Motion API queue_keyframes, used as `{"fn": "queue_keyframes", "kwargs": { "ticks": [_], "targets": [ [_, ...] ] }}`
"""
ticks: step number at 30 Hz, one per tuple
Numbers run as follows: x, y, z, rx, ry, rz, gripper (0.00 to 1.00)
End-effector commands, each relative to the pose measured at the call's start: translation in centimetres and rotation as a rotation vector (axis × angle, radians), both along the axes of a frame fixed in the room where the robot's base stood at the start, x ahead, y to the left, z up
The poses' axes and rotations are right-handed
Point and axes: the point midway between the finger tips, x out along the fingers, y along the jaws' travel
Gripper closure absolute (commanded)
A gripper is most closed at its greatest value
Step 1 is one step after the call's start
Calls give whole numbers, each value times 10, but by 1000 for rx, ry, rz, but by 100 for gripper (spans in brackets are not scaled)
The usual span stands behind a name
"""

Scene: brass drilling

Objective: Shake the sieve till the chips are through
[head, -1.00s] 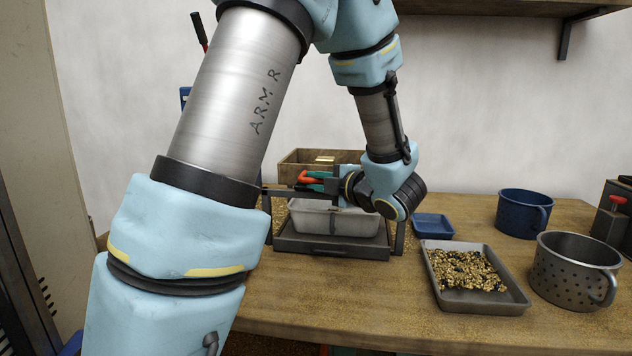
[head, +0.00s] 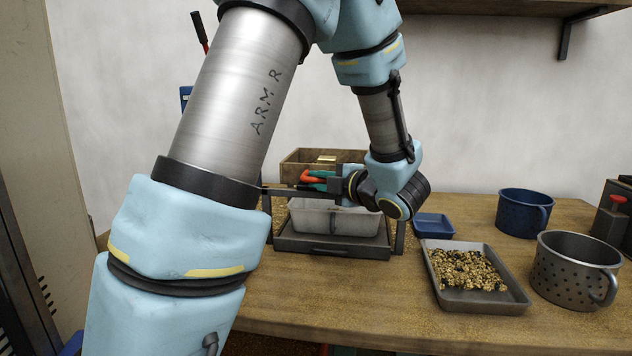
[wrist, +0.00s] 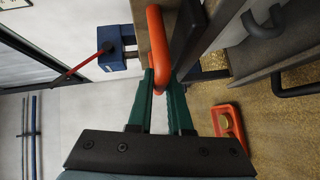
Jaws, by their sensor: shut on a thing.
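My gripper (wrist: 160,95), with green fingers, is shut on an orange handle (wrist: 157,50) in the wrist view. The handle (head: 312,176) also shows in the head view, at a dark frame above a pale grey bin (head: 318,218). I take this framed rig to be the sieve, but my arm hides much of it and its mesh cannot be made out. The bin sits over a dark tray (head: 330,247) with a front handle. Whether chips lie in the sieve cannot be seen.
A grey tray (head: 432,285) of brassy chips with dark bits lies right of the rig. A small blue tray (head: 433,228), a blue mug (head: 523,212) and a perforated metal pot (head: 575,272) stand nearby. A wooden box (head: 295,167) is behind. The front bench is clear.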

Motion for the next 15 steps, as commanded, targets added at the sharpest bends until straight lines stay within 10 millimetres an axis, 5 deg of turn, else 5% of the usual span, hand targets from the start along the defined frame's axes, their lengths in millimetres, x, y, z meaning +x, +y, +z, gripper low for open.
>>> {"fn": "queue_keyframes", "kwargs": {
  "ticks": [7,15],
  "targets": [
    [-12,-46,-3,-4,-1,-6,100],
    [-14,-53,-1,0,2,-4,100]
  ]
}}
